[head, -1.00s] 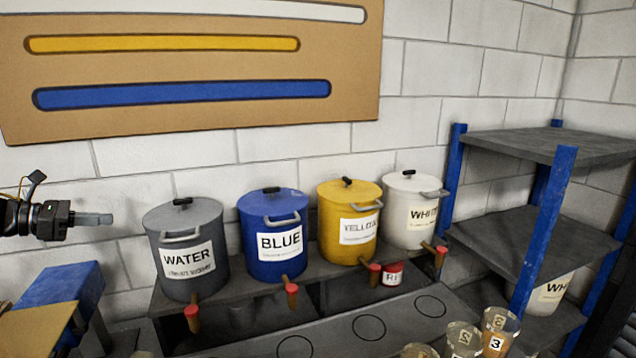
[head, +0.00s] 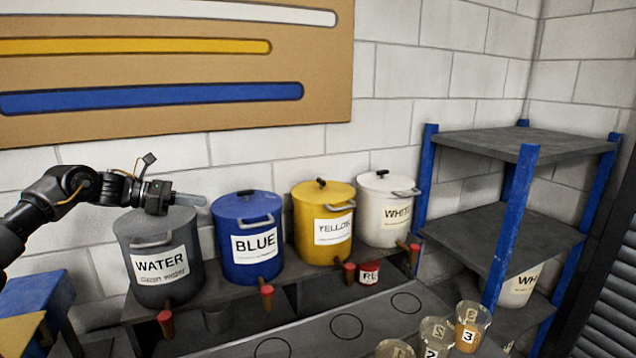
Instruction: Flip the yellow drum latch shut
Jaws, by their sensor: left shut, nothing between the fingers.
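The yellow drum (head: 322,246) stands on the shelf at the middle of the head view, between the blue and white drums. It has a white label, a grey bail handle and a black knob on its lid. A red-tipped spout (head: 349,270) sticks out at its lower front, and I cannot tell which part is its latch. My left gripper (head: 200,200) is shut and empty. It appears over the top of the grey water drum, left of the yellow drum and apart from it. My right gripper is not in view.
The grey WATER drum (head: 160,277), blue drum (head: 248,262) and white drum (head: 385,232) stand in the same row. A small red can (head: 369,273) sits below. Clear cups (head: 468,330) stand at front right, near a blue-post rack (head: 508,228).

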